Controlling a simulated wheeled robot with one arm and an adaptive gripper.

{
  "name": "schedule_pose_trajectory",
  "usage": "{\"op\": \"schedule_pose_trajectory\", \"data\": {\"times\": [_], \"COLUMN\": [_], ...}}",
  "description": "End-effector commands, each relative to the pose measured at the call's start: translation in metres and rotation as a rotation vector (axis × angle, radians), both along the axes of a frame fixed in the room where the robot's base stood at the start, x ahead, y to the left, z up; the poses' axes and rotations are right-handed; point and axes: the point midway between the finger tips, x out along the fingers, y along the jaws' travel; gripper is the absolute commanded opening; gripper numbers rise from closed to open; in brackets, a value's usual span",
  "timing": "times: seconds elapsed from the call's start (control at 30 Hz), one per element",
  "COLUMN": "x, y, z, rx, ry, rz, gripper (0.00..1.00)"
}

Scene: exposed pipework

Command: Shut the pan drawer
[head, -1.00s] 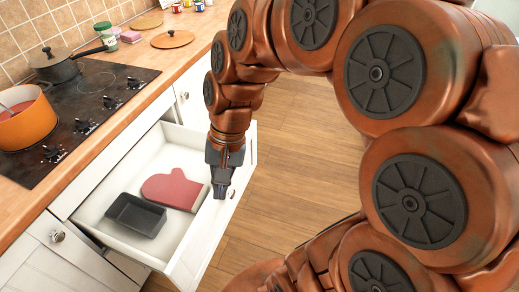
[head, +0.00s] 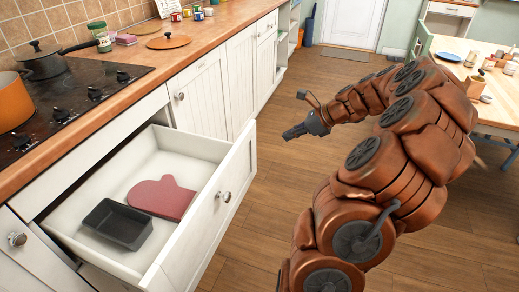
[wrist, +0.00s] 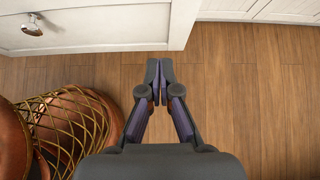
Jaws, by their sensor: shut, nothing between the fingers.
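The white pan drawer (head: 205,222) stands pulled out below the hob in the head view. A dark loaf tin (head: 118,223) and a red oven mitt (head: 162,197) lie inside it. A round metal knob (head: 224,197) is on its front. My gripper (head: 287,136) is shut and empty, in front of the drawer front and beyond its far end, apart from it. In the wrist view my gripper (wrist: 160,62) points over the wooden floor, and the drawer front (wrist: 100,27) with its knob (wrist: 32,25) shows at the upper left.
The hob (head: 65,100) carries an orange pot (head: 14,100) and a dark pan (head: 42,62). White cupboards (head: 200,95) run along the left. A table (head: 478,80) stands at the right back. The wooden floor (head: 290,190) between is clear.

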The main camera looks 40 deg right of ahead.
Motion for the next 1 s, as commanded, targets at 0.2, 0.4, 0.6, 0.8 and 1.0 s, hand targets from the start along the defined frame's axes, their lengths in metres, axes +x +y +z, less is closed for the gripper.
{"op": "schedule_pose_trajectory", "data": {"times": [0.2, 0.4, 0.6, 0.8, 1.0], "x": [0.008, 0.029, 0.052, 0.075, 0.091], "y": [0.000, 0.013, 0.027, 0.041, 0.051], "z": [-0.014, -0.036, -0.059, -0.070, -0.069], "rx": [0.012, 0.012, 0.011, 0.007, 0.009], "ry": [0.003, 0.003, 0.002, 0.001, 0.001], "rz": [-0.021, -0.020, -0.018, -0.015, -0.018], "gripper": [0.00, 0.00, 0.00, 0.00, 0.00]}}
